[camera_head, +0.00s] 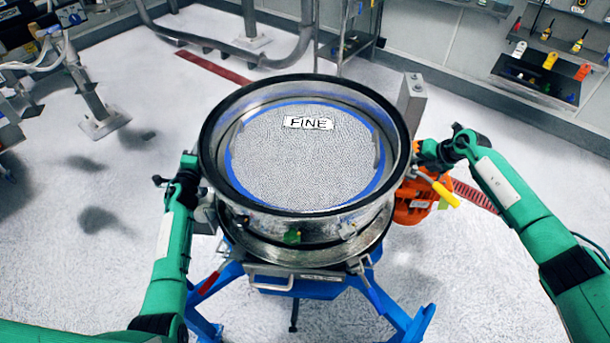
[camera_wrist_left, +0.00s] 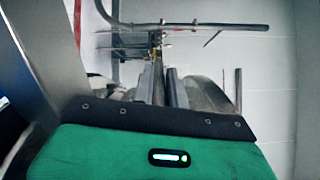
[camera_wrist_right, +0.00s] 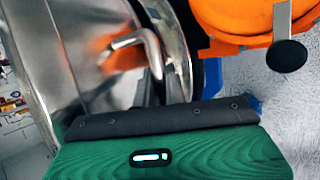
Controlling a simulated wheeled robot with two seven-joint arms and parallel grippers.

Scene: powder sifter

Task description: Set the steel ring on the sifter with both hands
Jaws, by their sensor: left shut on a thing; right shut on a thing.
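The steel ring (camera_head: 212,165) is a wide cylinder with a dark upper rim. It sits level over the sifter (camera_head: 262,252), around the blue-edged mesh screen (camera_head: 290,165) labelled FINE. Whether the ring's lower edge touches the sifter is unclear. My left gripper (camera_head: 187,178) is at the ring's left side, shut; its narrow fingers show in the left wrist view (camera_wrist_left: 163,85), but what they grip is hard to see. My right gripper (camera_head: 425,156) is shut at the ring's right side.
The sifter stands on a blue frame (camera_head: 400,318). An orange motor (camera_head: 412,205) sits beside it under my right gripper, with a grey post (camera_head: 411,100) behind. A tool rack (camera_head: 540,75) hangs on the back wall. The floor around is mostly clear.

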